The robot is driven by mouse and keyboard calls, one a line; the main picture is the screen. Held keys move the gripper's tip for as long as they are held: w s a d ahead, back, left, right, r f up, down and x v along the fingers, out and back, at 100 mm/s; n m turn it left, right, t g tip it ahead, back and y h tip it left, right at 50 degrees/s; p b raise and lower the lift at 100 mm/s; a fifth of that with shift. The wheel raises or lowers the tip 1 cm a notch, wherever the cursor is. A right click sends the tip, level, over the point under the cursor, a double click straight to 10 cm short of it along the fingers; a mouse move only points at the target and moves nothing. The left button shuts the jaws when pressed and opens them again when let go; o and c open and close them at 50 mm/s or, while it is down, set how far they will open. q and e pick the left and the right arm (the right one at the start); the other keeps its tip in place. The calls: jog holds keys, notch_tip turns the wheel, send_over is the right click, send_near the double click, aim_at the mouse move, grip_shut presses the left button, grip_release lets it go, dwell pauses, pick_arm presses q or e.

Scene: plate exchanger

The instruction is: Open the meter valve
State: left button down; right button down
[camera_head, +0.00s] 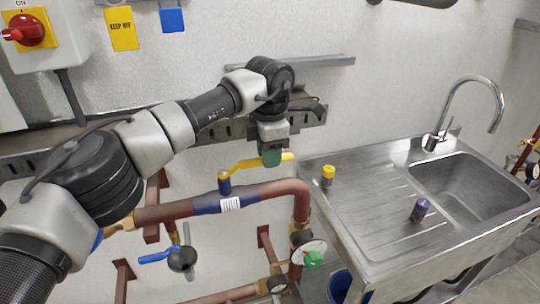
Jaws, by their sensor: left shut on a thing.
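A valve with a yellow lever (244,166) sits on a red-brown pipe (275,190) that has a blue section with a barcode label. The lever lies roughly along the pipe and points right. My left gripper (273,158), with green fingertips, comes down from above and is shut on the lever near its outer end. A second valve with a blue lever (157,257) hangs lower left. A green handle (313,259) shows before a white round face at the lower pipe bend. I cannot tell which is the meter valve. My right gripper is not in view.
A steel sink (345,192) stands at the right with a tap (470,90). A yellow-topped item (328,175) and a small dark item (420,209) are on its drainboard. A red switch (24,31) is on the wall at upper left.

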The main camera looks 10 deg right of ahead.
pick_arm(q)
jog(key=shift+w+a+r, duration=0.1)
jog(key=shift+w+r, duration=0.05)
dwell(0.3)
jog(key=c, duration=0.9)
grip_release()
jog(key=shift+r, duration=0.2)
notch_tip(320, 180, up, 10)
jog(key=shift+b, duration=0.4)
